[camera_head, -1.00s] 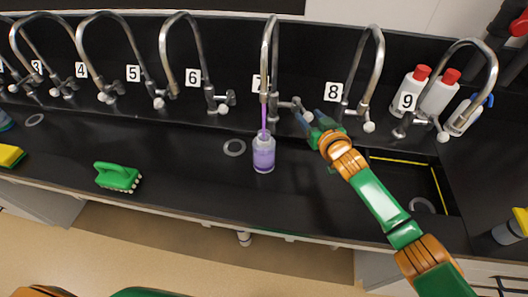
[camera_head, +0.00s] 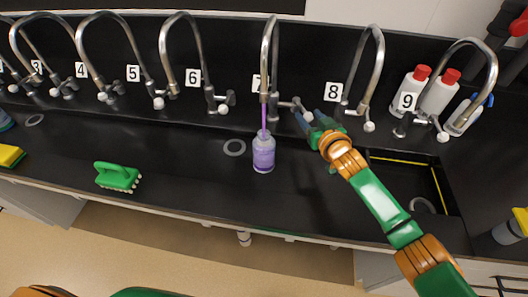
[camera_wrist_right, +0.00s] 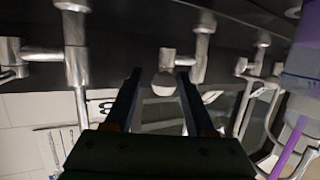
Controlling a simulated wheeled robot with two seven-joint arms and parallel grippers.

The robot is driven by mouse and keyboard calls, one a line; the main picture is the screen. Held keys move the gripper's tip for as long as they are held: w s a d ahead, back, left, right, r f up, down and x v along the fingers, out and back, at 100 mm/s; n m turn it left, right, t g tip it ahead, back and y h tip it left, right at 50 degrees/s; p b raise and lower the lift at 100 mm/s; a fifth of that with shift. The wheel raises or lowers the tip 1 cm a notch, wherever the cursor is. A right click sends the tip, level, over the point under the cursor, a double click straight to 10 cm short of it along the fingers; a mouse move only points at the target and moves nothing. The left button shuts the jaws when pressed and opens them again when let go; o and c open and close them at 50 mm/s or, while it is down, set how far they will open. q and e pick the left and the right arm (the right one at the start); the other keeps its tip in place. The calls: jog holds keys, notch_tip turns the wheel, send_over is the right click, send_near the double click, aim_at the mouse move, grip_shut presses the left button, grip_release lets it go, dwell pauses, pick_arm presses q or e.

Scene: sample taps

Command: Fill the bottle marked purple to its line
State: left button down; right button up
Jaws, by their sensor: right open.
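A small clear bottle (camera_head: 264,155) with purple liquid stands upright on the black counter under tap 7 (camera_head: 267,60). A thin purple stream (camera_head: 263,118) runs from the spout into its neck. Purple fills most of the body; I cannot make out the fill line. My right gripper (camera_head: 316,118) is open at the handle of tap 7. In the right wrist view, the gripper (camera_wrist_right: 158,75) has its two fingers on either side of a round knob (camera_wrist_right: 165,83), with a gap showing. That view also shows part of the bottle (camera_wrist_right: 302,70) and the stream at its right edge. My left gripper is out of view.
Other numbered taps line the back, with tap 6 (camera_head: 190,60) to the left and tap 8 (camera_head: 370,70) to the right. A green brush (camera_head: 118,177) lies left on the counter. A sunken sink (camera_head: 410,185) and red-capped bottles (camera_head: 411,88) are at the right.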

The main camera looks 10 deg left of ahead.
dwell(0.5)
jog(key=a, duration=0.1)
jog(key=s+a, duration=0.1)
jog(key=a, duration=0.1)
jog(key=shift+s, duration=0.1)
dwell(1.6)
jog(key=a+p+v, duration=0.1)
jog(key=p+v, duration=0.6)
dwell(0.5)
jog(key=shift+s, duration=0.1)
